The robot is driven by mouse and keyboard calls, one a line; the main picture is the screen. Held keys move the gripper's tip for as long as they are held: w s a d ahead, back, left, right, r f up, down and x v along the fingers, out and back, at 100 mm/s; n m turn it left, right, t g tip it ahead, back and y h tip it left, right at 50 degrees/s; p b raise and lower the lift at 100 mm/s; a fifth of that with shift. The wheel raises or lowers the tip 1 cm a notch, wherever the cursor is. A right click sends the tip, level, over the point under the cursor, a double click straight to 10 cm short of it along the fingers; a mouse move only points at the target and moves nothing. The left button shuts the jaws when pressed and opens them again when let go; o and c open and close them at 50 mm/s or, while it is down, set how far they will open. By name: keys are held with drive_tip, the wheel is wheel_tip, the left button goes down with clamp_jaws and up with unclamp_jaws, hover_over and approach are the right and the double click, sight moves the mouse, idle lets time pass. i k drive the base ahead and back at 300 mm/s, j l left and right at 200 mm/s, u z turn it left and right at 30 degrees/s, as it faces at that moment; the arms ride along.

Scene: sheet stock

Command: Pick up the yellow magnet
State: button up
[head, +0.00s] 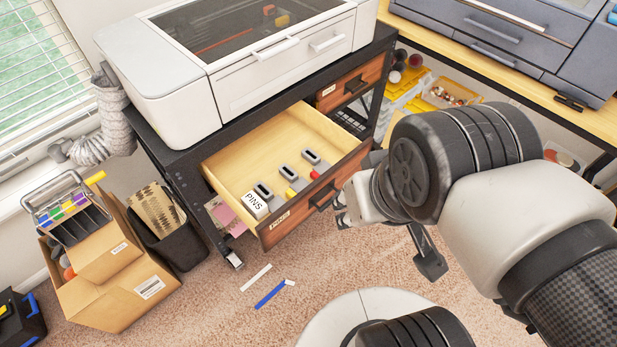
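The yellow magnet (291,193) appears to be the small block with a yellow end and a dark, grey-rimmed top. It lies in the open wooden drawer (240,165) toward its front, between a similar block with a pale end (265,191) and one with a red end (315,172). My gripper (339,207) is just outside the drawer front, to the right of the yellow magnet and apart from it. Its fingertips look spread, with nothing seen between them.
A white PINS box (255,204) sits in the drawer's front left corner. The drawer handle (322,197) is close to my gripper. A white machine (240,60) stands above. Cardboard boxes (115,295) are at left; white and blue sticks (270,294) lie on the carpet.

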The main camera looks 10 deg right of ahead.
sight(291, 194)
drive_tip(key=i+l+u, duration=0.3)
drive_tip(key=l, duration=0.35)
drive_tip(key=i+l+u, duration=0.15)
drive_tip(key=i+l, duration=0.1)
drive_tip(key=l, duration=0.1)
